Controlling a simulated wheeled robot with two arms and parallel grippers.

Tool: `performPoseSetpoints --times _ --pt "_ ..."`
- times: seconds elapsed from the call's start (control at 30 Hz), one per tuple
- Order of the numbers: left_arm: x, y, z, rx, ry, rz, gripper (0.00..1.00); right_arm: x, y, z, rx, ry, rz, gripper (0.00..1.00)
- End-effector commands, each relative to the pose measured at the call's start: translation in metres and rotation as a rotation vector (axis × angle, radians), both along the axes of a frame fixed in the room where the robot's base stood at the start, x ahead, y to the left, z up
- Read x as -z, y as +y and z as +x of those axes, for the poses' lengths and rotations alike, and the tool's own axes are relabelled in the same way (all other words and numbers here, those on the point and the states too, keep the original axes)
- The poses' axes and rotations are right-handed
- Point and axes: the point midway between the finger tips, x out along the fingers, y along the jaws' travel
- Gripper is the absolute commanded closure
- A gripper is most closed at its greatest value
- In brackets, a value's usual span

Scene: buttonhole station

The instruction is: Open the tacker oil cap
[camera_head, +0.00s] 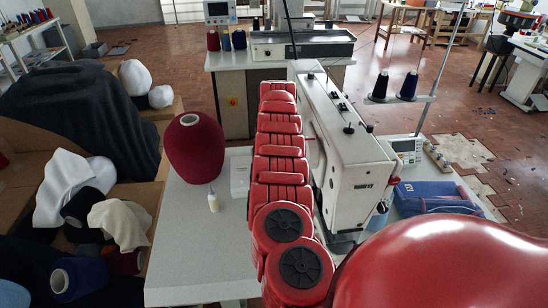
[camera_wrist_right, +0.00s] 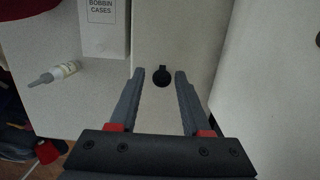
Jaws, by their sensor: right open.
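The white tacker (camera_head: 358,185) stands on the pale table, right of my red arm in the head view. In the right wrist view a small round black cap (camera_wrist_right: 162,79) with a short tab sits on a pale surface; it looks like the oil cap. My right gripper (camera_wrist_right: 160,72) is open. Its two grey fingertips show on either side of the cap, with visible gaps; I cannot tell how far above it they are. My red arm hides the cap and this gripper in the head view. My left gripper is not in view.
A bobbin cases box (camera_wrist_right: 103,28) and a small bottle (camera_wrist_right: 54,74) lie left of the cap in the wrist view. A dark red thread cone (camera_head: 195,148) stands on the table (camera_head: 190,255). A blue case (camera_head: 437,197) lies right of the tacker. The table's front left is clear.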

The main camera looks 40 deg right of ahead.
Motion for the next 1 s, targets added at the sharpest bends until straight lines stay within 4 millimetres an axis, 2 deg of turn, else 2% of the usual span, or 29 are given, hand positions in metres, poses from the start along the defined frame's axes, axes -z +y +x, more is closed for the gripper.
performPoseSetpoints --times 0.17,0.27,0.37,0.53,0.7,0.8,0.83,1.0 --pt "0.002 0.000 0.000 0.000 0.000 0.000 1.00 -0.005 -0.001 0.000 0.001 -0.002 -0.002 0.52" --pt "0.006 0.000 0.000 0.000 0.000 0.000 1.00 -0.017 0.000 -0.001 0.001 -0.005 -0.004 0.52" --pt "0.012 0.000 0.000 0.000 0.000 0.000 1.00 -0.038 0.001 -0.004 0.002 -0.005 -0.003 0.52" --pt "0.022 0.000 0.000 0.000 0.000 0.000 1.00 -0.085 0.005 -0.009 0.001 -0.009 -0.005 0.52" --pt "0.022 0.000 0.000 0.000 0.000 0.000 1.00 -0.130 0.009 -0.015 0.000 -0.006 -0.002 0.52" --pt "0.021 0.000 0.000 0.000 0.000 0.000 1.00 -0.149 0.011 -0.017 -0.001 -0.004 -0.001 0.52" --pt "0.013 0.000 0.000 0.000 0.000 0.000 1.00 -0.158 0.012 -0.018 -0.002 -0.002 -0.001 0.52" --pt "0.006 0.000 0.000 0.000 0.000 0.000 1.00 -0.171 0.013 -0.020 -0.001 -0.001 -0.001 0.52"
